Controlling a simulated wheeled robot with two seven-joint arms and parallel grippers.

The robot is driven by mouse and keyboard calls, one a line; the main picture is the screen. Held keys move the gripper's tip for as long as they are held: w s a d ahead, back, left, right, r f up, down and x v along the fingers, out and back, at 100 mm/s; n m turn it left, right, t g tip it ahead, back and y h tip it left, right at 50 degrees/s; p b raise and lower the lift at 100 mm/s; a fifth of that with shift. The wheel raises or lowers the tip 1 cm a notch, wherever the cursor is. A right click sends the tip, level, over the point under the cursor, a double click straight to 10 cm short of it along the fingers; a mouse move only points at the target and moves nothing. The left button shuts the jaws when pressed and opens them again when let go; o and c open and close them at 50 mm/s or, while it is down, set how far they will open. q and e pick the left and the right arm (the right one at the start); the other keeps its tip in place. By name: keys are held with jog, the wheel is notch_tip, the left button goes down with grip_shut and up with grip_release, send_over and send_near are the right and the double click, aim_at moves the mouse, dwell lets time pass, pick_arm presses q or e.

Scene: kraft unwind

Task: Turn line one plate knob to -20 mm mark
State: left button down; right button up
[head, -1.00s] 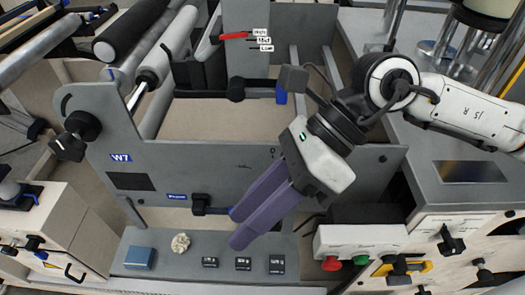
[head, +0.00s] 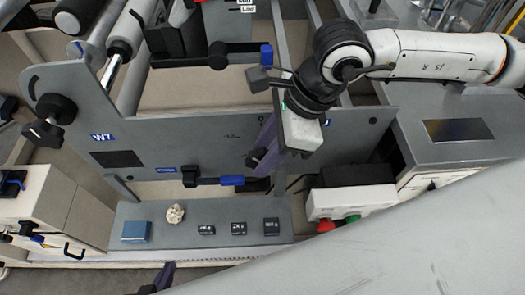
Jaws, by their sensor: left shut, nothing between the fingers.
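A grey machine plate marked W7 (head: 68,100) carries a black knob (head: 48,120) at its left end. A round black knob (head: 218,55) sits on a dark bar with a blue end at the top. A blue-ended black handle (head: 232,180) is on the plate's lower edge. I cannot tell which is the line one plate knob, and no -20 mm mark is readable. My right gripper (head: 262,160) points down in front of the plate, just above the blue-ended handle; its fingers are seen edge-on. My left gripper (head: 160,279) is shut and empty at the bottom edge, partly cut off.
A lower shelf holds a blue box (head: 136,231), a crumpled pale lump (head: 175,214) and small black blocks (head: 238,228). A box with red and green buttons (head: 340,203) stands right of it. My own pale arm link hides the lower right.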

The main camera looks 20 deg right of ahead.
jog(key=shift+a+f, duration=0.15)
jog(key=shift+f, duration=0.15)
pick_arm(q)
jog(key=shift+w+r, duration=0.1)
jog(key=shift+w, duration=0.05)
pick_arm(e)
grip_shut()
pick_arm(q)
jog(key=shift+w, duration=0.1)
pick_arm(e)
jog(key=shift+a, duration=0.1)
